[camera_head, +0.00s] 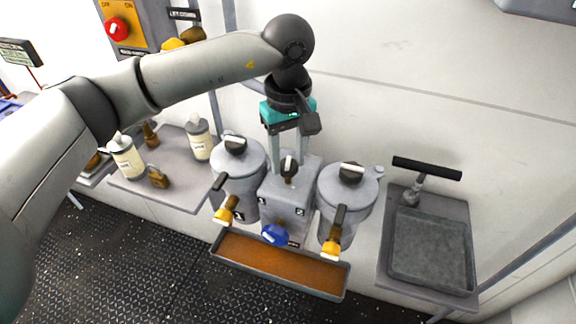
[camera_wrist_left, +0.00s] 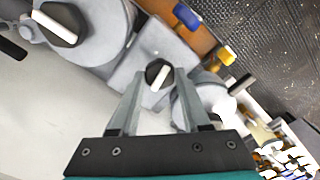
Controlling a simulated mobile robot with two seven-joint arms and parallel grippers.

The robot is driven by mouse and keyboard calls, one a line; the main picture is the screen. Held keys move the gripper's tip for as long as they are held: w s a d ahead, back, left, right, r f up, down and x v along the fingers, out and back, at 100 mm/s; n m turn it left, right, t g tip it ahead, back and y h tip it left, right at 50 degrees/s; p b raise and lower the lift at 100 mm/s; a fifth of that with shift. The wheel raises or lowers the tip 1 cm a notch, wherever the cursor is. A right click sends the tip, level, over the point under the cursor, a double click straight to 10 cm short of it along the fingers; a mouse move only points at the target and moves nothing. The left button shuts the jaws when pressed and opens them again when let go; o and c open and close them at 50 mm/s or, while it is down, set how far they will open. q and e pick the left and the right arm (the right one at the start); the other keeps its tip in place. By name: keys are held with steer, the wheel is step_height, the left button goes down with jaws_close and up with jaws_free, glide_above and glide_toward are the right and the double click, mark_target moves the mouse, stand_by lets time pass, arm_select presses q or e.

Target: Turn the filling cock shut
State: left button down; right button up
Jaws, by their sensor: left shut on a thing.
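The black cock with a white bar (camera_head: 289,172), taken as the filling cock, stands on top of the grey middle block (camera_head: 285,203) between two grey pots. It also shows in the left wrist view (camera_wrist_left: 158,75), its white bar slightly slanted. My left gripper (camera_head: 288,156) reaches down from above, and its two fingers stand on either side of the cock, shut on it. In the left wrist view my gripper (camera_wrist_left: 158,80) has its fingertips close against the cock's sides. A blue knob (camera_head: 274,234) sits lower on the block's front. My right gripper is not in view.
The left pot (camera_head: 238,173) and right pot (camera_head: 345,190) stand close beside the block, with black-and-white knobs on their lids and yellow taps in front. A brown-bottomed tray (camera_head: 281,290) lies below. A sink (camera_head: 432,290) is right; bottles (camera_head: 126,157) stand on the left shelf.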

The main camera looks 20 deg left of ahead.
mark_target(288, 163)
arm_select(q)
steer(key=shift+m+b, duration=0.8)
steer(key=shift+m, duration=0.3)
steer(key=shift+c, duration=1.9)
jaws_free()
steer(key=shift+r, duration=0.1)
step_height(288, 163, up, 15)
steer(key=p, duration=0.1)
